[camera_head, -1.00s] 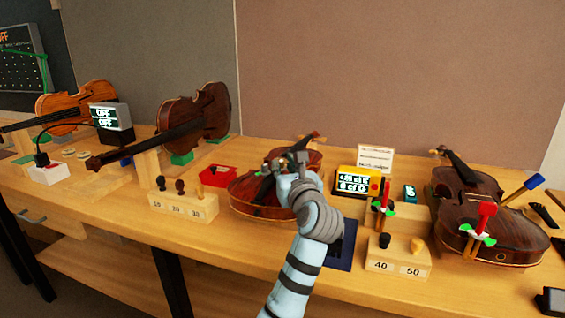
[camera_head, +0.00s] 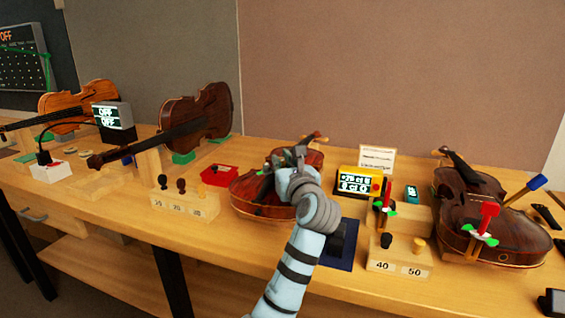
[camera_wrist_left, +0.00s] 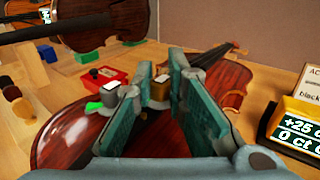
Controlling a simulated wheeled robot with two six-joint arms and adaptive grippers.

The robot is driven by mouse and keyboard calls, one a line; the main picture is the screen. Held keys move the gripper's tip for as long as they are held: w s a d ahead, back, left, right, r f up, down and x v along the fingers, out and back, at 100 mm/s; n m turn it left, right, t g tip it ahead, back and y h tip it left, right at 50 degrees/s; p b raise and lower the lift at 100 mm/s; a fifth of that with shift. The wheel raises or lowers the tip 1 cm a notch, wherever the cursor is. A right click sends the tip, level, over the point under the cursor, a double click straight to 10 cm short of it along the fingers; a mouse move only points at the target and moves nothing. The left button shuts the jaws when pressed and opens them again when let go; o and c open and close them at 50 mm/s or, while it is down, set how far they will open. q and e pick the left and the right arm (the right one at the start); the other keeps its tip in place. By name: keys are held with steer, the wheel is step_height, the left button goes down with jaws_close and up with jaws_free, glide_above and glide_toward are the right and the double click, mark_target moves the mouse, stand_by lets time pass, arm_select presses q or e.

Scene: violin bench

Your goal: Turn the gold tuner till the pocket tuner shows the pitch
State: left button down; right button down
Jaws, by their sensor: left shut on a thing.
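A dark red violin (camera_head: 245,195) lies on the bench in the middle of the head view, partly hidden by my arm. It fills much of the left wrist view (camera_wrist_left: 65,138). The gold tuner (camera_wrist_left: 161,90) is between my left gripper's fingertips over the violin; the gripper (camera_head: 287,160) is shut on it. A black piece with a white top (camera_wrist_left: 107,94) stands beside it. The yellow pocket tuner (camera_head: 347,173) stands right of the violin. Its upper line reads about +25 in the wrist view (camera_wrist_left: 297,123), and its lower line reads 0 ct. My right gripper is out of view.
A red tray (camera_head: 218,175) and a peg block (camera_head: 185,203) sit left of the violin. A block marked 40 and 50 (camera_head: 400,262) is at the front right. Another violin (camera_head: 500,225) lies further right. A dark blue mat (camera_head: 338,250) lies near my arm.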

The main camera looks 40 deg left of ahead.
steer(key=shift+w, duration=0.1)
arm_select(q)
steer(key=n+g+y+b, duration=0.1)
steer(key=n+g+y, duration=0.1)
steer(key=g, duration=0.2)
steer(key=shift+n, duration=0.4)
steer(key=n+g+y+b, duration=0.1)
steer(key=n+g, duration=0.1)
steer(key=g, duration=0.1)
steer(key=shift+n+g, duration=0.4)
steer(key=shift+g, duration=0.4)
steer(key=shift+n+g, duration=0.3)
steer(key=shift+n+g+b, duration=0.3)
steer(key=shift+g, duration=0.3)
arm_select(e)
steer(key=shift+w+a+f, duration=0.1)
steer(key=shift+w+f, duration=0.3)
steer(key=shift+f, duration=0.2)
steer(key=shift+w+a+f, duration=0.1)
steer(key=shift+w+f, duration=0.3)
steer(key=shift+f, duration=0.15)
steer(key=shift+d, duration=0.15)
